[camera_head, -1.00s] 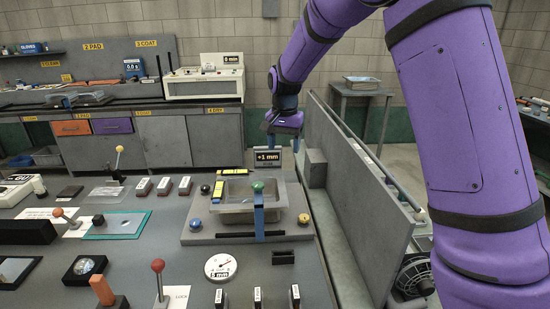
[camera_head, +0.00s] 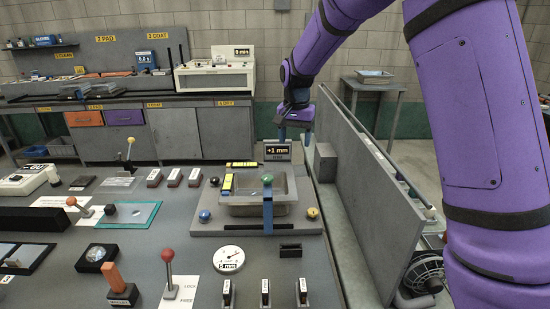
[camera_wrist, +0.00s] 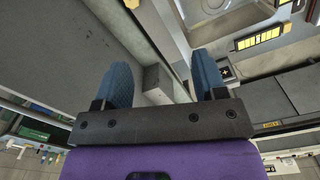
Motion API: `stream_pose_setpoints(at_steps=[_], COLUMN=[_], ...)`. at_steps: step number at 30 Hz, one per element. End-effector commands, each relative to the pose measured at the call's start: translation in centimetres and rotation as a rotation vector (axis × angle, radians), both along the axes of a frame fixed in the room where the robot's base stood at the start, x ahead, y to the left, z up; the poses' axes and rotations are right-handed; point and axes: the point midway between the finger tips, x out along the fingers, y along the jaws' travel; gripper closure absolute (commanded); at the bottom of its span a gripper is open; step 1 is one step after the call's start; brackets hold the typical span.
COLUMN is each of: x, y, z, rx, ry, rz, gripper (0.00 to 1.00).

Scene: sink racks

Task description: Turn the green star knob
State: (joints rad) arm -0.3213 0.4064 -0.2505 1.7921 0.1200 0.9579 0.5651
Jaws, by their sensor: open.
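A green knob (camera_head: 267,178) sits at the grey basin (camera_head: 232,210) on the bench, at the top of an upright blue bar (camera_head: 268,208). Its star shape is too small to make out. My gripper (camera_head: 293,132) hangs behind the basin, above and behind the +1 mm display (camera_head: 277,151), apart from the knob. In the wrist view my gripper (camera_wrist: 163,78) shows two blue fingers spread apart with nothing between them. Part of the basin (camera_wrist: 208,25) shows at the top of that view; I cannot make out the green knob there.
A blue knob (camera_head: 204,215), a yellow knob (camera_head: 313,212) and a dark knob (camera_head: 214,181) surround the basin. A yellow-and-black block (camera_head: 228,184) lies at its left edge. A tall grey panel (camera_head: 365,175) stands to the right. A dial (camera_head: 229,258) and several levers are in front.

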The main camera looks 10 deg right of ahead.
Motion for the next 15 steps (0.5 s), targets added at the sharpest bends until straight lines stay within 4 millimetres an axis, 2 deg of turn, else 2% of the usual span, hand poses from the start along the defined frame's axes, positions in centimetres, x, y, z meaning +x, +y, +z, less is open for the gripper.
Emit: stream_pose_setpoints(at_steps=[5,12,15], x=[0.0,-0.3,-0.4], y=[1.8,5.6,6.8], z=[-0.4,-0.4,-0.3], rx=[0.001,0.003,0.002], ry=[0.009,0.01,0.006], rz=[0.307,0.945,1.155], gripper=[0.35,0.35,0.35])
